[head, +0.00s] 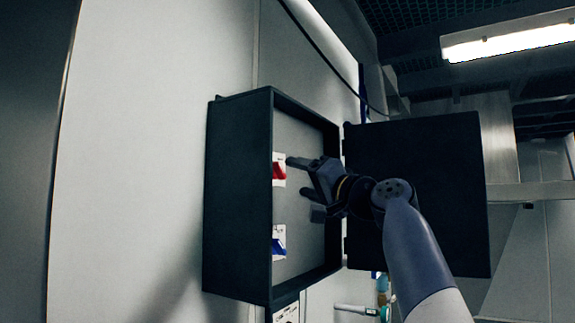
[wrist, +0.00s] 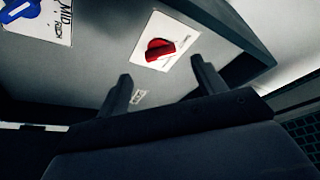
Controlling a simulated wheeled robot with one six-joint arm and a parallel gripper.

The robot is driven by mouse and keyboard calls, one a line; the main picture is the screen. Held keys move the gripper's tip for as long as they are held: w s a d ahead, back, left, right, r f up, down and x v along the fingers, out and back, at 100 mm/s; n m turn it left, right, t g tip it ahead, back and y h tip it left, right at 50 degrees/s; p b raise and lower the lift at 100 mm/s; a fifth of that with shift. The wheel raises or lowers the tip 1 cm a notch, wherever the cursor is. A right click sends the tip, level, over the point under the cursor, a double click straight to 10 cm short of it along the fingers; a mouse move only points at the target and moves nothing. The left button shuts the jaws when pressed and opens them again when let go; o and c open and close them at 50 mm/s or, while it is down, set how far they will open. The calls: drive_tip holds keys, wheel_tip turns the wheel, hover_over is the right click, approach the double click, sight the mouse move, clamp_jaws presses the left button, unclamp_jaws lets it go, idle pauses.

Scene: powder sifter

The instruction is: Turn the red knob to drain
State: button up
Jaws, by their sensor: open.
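The red knob (head: 278,171) sits on a white label plate inside an open dark wall box, above a blue knob (head: 278,246). In the wrist view the red knob (wrist: 160,49) shows between and ahead of my fingertips, its bar lying nearly across the picture. The print on its plate is too small to read. My gripper (head: 301,186) is open inside the box's opening, to the right of the red knob in the head view. In the wrist view my gripper's fingers (wrist: 160,71) are apart with nothing between them, and no contact with the knob shows.
The dark box (head: 237,195) has its door (head: 420,190) swung open to the right, beside my arm. The blue knob (wrist: 18,9) also shows at the wrist view's upper left. The box's side wall is close to the red knob.

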sight(282, 172)
drive_tip(key=shift+p+x, duration=1.35)
drive_tip(key=shift+x, duration=1.4)
drive_tip(key=shift+c, duration=0.6)
drive_tip(key=c, duration=0.9)
drive_tip(key=shift+s+r+m+h, duration=0.1)
drive_tip(key=shift+m+h, duration=0.4)
drive_tip(key=shift+m, duration=0.8)
drive_tip(key=shift+r+m+h, duration=0.1)
drive_tip(key=shift+m+h, duration=0.4)
drive_tip(key=shift+m, duration=0.8)
drive_tip(key=o, duration=1)
